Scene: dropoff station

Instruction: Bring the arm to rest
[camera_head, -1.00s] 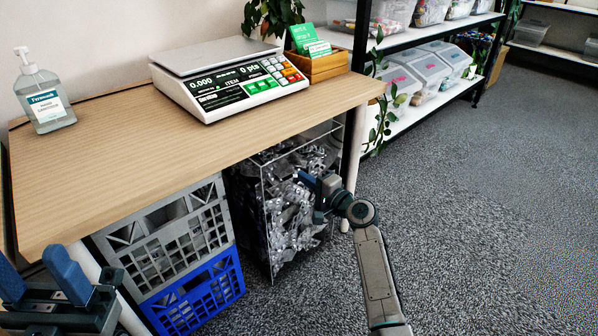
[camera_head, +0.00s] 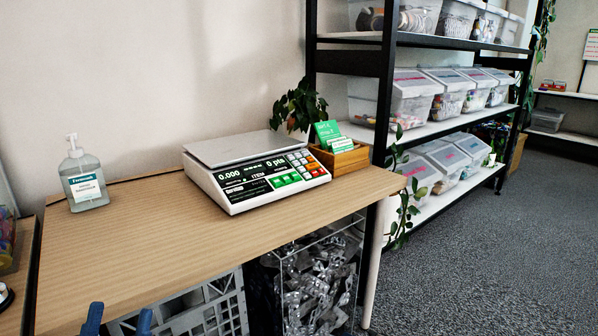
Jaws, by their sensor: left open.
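My left gripper (camera_head: 118,319) shows only at the bottom edge, left of the middle. Its two blue fingertips stand upright with a gap between them. It is open, and nothing shows between the tips. They appear in front of the table's front edge and the grey crate. The rest of the left arm is out of frame below. My right arm and its gripper are not in view.
A wooden table (camera_head: 130,236) holds a scale (camera_head: 253,178), a sanitizer bottle (camera_head: 84,183) and a card box (camera_head: 340,158). Below are a grey crate (camera_head: 215,312) and a clear bin (camera_head: 318,290). Shelves (camera_head: 440,128) stand behind; carpet (camera_head: 470,280) is clear at right.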

